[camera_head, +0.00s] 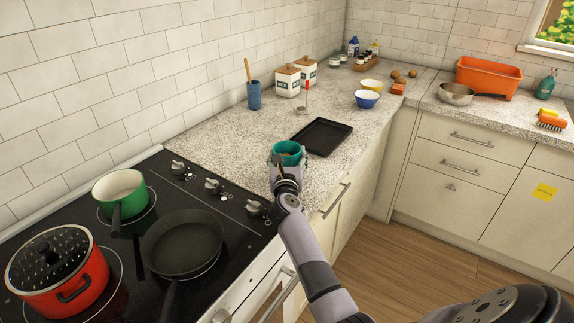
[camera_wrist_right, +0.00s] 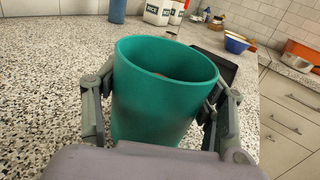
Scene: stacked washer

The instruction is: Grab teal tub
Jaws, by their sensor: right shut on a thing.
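The teal tub (camera_head: 287,150) is near the front edge of the speckled counter, beside the stove. In the right wrist view the tub (camera_wrist_right: 160,95) stands upright between the fingers of my right gripper (camera_wrist_right: 160,112). A finger touches it on each side, and the gripper is shut on it. In the head view my right gripper (camera_head: 285,165) reaches the tub from below. I cannot tell whether the tub's base touches the counter. My left gripper is not in view.
A black tray (camera_head: 321,136) lies just behind the tub. A blue cup (camera_head: 254,96) with a wooden utensil and white canisters (camera_head: 288,80) stand against the wall. The stove at left holds a green pot (camera_head: 120,190), a dark pan (camera_head: 182,241) and a red pot (camera_head: 57,273).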

